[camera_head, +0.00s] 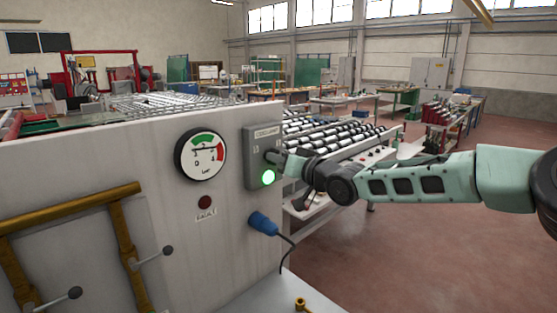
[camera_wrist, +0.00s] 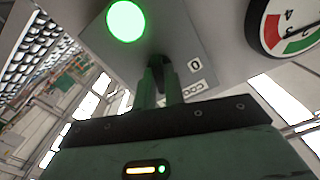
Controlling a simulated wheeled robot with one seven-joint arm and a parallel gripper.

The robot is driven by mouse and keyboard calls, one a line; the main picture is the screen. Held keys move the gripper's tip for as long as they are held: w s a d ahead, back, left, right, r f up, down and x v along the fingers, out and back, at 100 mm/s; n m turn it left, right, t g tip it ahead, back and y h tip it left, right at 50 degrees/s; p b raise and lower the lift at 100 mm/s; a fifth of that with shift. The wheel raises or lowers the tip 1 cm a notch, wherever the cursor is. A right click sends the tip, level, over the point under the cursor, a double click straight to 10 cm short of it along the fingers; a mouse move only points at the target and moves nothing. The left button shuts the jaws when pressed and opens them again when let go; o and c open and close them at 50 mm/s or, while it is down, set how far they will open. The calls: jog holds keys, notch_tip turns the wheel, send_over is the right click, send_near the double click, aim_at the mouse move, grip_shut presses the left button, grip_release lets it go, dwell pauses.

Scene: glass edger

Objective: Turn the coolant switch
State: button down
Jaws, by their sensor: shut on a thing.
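The grey coolant switch box (camera_head: 258,137) is on the right part of the pale machine panel, with a label at its top. A green lamp (camera_head: 268,177) on it is lit; it also shows in the wrist view (camera_wrist: 127,20). My gripper (camera_head: 279,159) reaches in from the right at the box, just above the lamp. In the wrist view my gripper (camera_wrist: 160,84) has its fingers closed on the dark switch knob (camera_wrist: 158,61). A "0" mark (camera_wrist: 195,65) shows beside the knob. The fingers hide most of the knob, so its exact angle is unclear.
A round pressure gauge (camera_head: 201,154) sits left of the box, with a dark red fault lamp (camera_head: 205,202) below it. A blue plug (camera_head: 263,223) with a cable sticks out below the box. Yellow pipes with levers (camera_head: 122,235) are at lower left. A roller conveyor (camera_head: 335,135) stands behind.

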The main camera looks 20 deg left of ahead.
jog(key=m, duration=0.3)
jog(key=shift+m, duration=0.5)
jog(key=c, duration=1.5)
grip_release()
jog(key=b+v, duration=0.7)
jog(key=v, duration=1)
jog(key=shift+s+d+b, duration=0.15)
jog(key=shift+d+b, duration=0.05)
jog(key=shift+b, duration=0.1)
jog(key=shift+f, duration=0.1)
